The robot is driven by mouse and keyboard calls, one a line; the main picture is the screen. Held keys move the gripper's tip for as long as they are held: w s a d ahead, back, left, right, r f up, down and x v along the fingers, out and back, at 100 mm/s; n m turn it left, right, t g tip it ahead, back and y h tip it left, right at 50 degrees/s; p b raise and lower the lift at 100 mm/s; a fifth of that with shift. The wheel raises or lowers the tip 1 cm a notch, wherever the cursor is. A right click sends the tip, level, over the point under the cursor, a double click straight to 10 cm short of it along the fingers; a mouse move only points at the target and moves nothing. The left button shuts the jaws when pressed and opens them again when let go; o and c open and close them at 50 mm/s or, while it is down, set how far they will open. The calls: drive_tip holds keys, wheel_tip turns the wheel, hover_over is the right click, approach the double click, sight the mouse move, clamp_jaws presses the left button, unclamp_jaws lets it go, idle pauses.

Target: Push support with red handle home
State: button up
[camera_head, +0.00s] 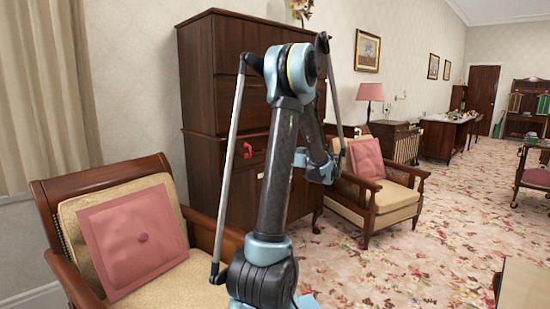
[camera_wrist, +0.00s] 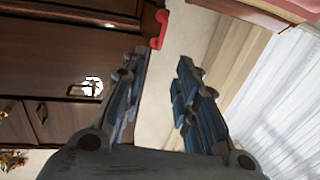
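A red handle (camera_head: 247,150) shows on the front of the dark wooden cabinet (camera_head: 205,85), left of my arm in the head view. In the wrist view the red handle (camera_wrist: 159,29) is at the top, at the cabinet's edge and beyond my fingertips. The support behind it is hard to make out, and I cannot tell how far it stands out. My gripper (camera_wrist: 160,62) is open, with nothing between its fingers and apart from the handle. The gripper's fingers are not clear in the head view.
An armchair with a pink cushion (camera_head: 138,238) stands at the front left, close to the cabinet. A second armchair (camera_head: 388,196) stands right of the cabinet. A lamp (camera_head: 370,92) and a desk (camera_head: 445,134) are farther back. Flowered carpet (camera_head: 400,265) is open at the right.

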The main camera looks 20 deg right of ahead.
drive_tip(key=shift+v, duration=1.65)
drive_tip(key=shift+a, duration=0.15)
drive_tip(key=shift+h, duration=0.3)
drive_tip(key=x, duration=1.9)
drive_tip(key=shift+w+a+f, duration=0.25)
drive_tip(key=shift+a+f, duration=0.1)
drive_tip(key=shift+f, duration=0.05)
clamp_jaws()
